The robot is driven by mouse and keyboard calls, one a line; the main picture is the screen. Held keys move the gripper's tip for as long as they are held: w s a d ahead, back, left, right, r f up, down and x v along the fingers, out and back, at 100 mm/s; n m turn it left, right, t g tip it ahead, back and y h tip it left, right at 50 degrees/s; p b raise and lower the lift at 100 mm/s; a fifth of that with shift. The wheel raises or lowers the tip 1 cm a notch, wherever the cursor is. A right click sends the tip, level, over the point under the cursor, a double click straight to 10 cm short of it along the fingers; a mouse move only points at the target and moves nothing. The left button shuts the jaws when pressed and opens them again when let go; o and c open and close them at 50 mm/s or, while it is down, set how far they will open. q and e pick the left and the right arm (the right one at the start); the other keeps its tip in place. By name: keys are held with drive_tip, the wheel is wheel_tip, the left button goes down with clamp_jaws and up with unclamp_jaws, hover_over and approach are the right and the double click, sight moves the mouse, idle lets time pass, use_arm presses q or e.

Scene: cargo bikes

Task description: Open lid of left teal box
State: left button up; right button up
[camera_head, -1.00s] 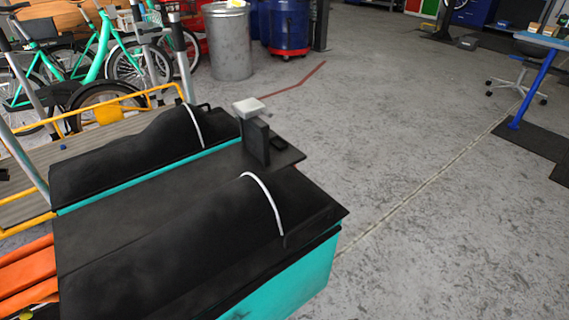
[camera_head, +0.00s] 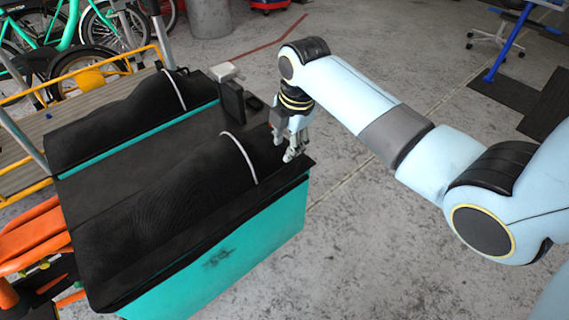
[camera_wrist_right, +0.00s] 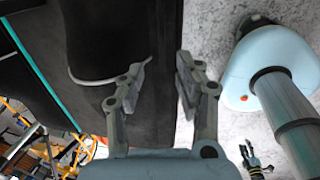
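Two teal boxes with black lids lie side by side in the head view. The nearer teal box (camera_head: 245,245) shows its long teal side, and its black lid (camera_head: 170,200) lies shut with a pale strap arched over it. The farther box's lid (camera_head: 125,112) is also shut. My right gripper (camera_head: 293,152) is at the nearer lid's right end; its fingers are apart in the right wrist view (camera_wrist_right: 160,80), with the dark lid edge between or below them. Contact cannot be told. What looks like my left gripper (camera_wrist_right: 254,162) shows small in the right wrist view, its opening unclear.
A black upright block with a grey top (camera_head: 232,98) stands between the lids. A yellow-railed cargo deck (camera_head: 90,82) and teal bikes are at the back left. A grey bin (camera_head: 211,18) stands behind.

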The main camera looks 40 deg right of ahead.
sight(281, 171)
drive_tip(key=f+b, duration=0.1)
drive_tip(key=f, duration=0.2)
drive_tip(key=w+f+b, duration=0.1)
drive_tip(key=f, duration=0.5)
drive_tip(key=shift+w+a+f+b, duration=0.1)
drive_tip(key=shift+w+f+b, duration=0.2)
drive_tip(key=shift+f+b, duration=0.1)
drive_tip(key=shift+c, duration=0.2)
clamp_jaws()
